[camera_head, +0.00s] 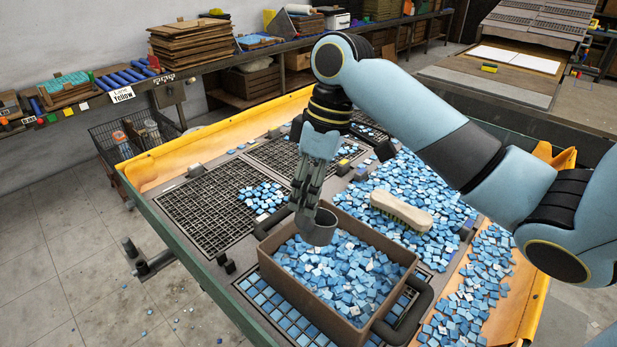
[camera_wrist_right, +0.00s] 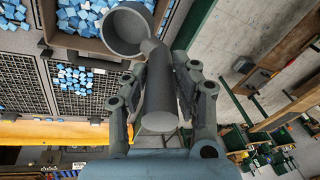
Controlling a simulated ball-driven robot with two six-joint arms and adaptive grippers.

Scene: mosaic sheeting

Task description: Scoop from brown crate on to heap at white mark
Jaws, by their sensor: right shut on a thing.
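The brown crate (camera_head: 338,311) is an open box of loose blue mosaic tiles. My right gripper (camera_head: 306,199) is shut on the handle of a grey scoop (camera_head: 320,228); the scoop's cup is over the crate's back left rim. In the right wrist view the gripper (camera_wrist_right: 160,85) grips the scoop handle, and I see no tiles inside the cup (camera_wrist_right: 128,28). A small heap of blue tiles (camera_head: 262,196) lies on the black grid left of the crate; it also shows in the wrist view (camera_wrist_right: 72,80). I cannot clearly make out the white mark. My left gripper is not in view.
A wooden brush (camera_head: 401,212) lies on a broad spread of blue tiles right of the crate. Black grids (camera_head: 205,205) fill the table's left side and are mostly bare. A dark handle (camera_head: 412,312) stands close to the crate's right side. A cluttered bench runs behind.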

